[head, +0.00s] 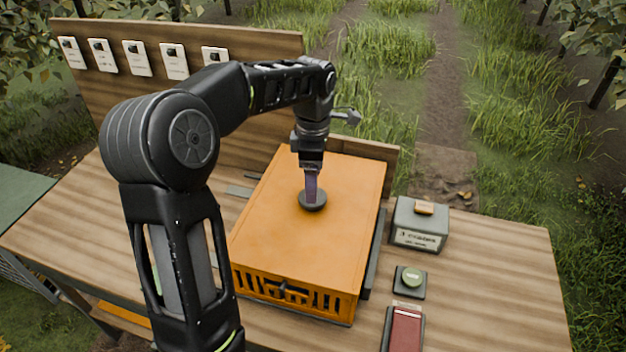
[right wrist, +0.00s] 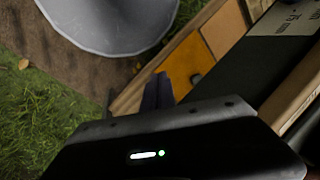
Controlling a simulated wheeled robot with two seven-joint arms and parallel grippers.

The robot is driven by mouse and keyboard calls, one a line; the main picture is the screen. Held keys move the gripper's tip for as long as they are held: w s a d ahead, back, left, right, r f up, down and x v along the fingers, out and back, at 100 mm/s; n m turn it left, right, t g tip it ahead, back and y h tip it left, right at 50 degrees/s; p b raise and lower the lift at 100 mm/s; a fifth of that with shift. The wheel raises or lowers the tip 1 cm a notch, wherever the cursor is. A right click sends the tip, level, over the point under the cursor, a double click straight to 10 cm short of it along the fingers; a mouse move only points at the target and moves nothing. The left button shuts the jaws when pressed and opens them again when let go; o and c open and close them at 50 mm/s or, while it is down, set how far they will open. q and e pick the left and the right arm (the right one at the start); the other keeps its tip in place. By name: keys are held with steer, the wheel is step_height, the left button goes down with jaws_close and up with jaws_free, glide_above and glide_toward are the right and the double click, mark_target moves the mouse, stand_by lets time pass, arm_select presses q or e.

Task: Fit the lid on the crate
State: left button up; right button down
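The orange lid (head: 265,225) lies flat over the orange slatted crate (head: 330,303) in the middle of the bench. Its edges look roughly in line with the crate walls; I cannot tell whether it is fully seated. My left gripper (head: 312,192) points down at the dark round knob (head: 313,206) on the lid, and its fingers look closed on it. The knob's upper part is hidden by them. My right gripper (right wrist: 158,90) shows only in the right wrist view, away from the lid, with its fingers together and nothing visible between them.
A board with cards (head: 136,58) rises behind. A large grey round object (right wrist: 110,25) lies near the right gripper.

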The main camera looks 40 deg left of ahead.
arm_select(q)
step_height(320, 180, up, 4)
steer(key=p, duration=0.2)
steer(key=shift+p, duration=0.3)
step_height(320, 180, up, 3)
steer(key=shift+f, duration=0.15)
stand_by(0.7)
